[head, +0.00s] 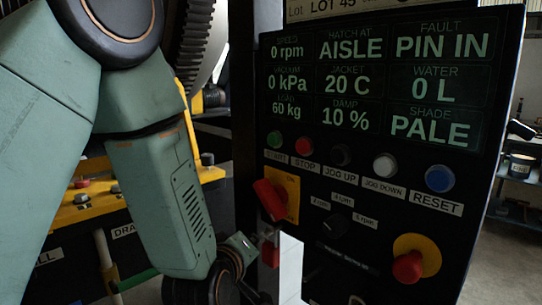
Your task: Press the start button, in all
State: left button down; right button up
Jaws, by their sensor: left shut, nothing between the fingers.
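The green start button (275,139) is at the left end of a button row on the black control panel (470,245). Its label below is partly readable as START. My left arm comes down from the upper left, and its gripper (260,296) is at the bottom, well below the start button and apart from it. The left gripper is shut and empty; its fingertips are small and dark there. The panel's screen reads 0 rpm, hatch at AISLE and fault PIN IN. My right gripper is not in view.
Beside start are the red stop button (304,146), a dark jog up, a white jog down (385,166) and a blue reset (439,178). Below are a red rotary switch (269,199) on yellow, a dark knob (336,225) and a red emergency stop (408,266). A yellow frame (75,213) stands left.

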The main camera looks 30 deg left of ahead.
aim_at(273, 140)
pick_arm(q)
jog(key=a+r+n+t+y+p, duration=0.1)
jog(key=a+r+n+t+y, duration=0.1)
jog(key=r+n, duration=0.6)
jog(key=a+r+n+t+y+p, duration=0.1)
jog(key=a+r+n+t+y, duration=0.2)
jog(key=r+n, duration=0.6)
jog(key=shift+r, duration=0.65)
jog(key=shift+s, duration=0.1)
jog(key=shift+d, duration=0.1)
jog(key=w+d, duration=0.3)
jog(key=w, duration=0.5)
jog(key=shift+w, duration=0.15)
jog(key=shift+w, duration=0.15)
